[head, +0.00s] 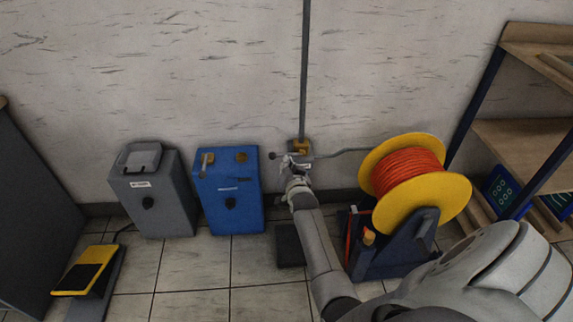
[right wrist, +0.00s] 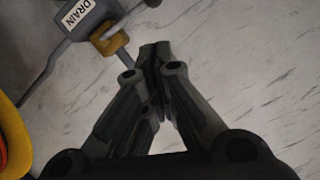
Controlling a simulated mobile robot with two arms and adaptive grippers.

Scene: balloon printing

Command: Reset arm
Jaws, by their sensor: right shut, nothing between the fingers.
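My right arm reaches forward from the lower right of the head view. Its gripper (head: 291,166) is near the wall, in front of a wall pipe fitting with a yellow-brown part (head: 301,145). In the right wrist view the fingers (right wrist: 158,52) are shut, with nothing between them. Their tips are close to a yellow clamp-like part (right wrist: 110,42) beside a grey fitting labelled DRAIN (right wrist: 80,14); I cannot tell whether they touch it. My left gripper is not in view.
A grey box (head: 150,200) and a blue box (head: 228,200) stand by the wall. A yellow-flanged reel with orange hose (head: 405,172) stands right of my arm. A shelf (head: 520,140) is at the right. A yellow and black pedal (head: 85,270) lies at lower left.

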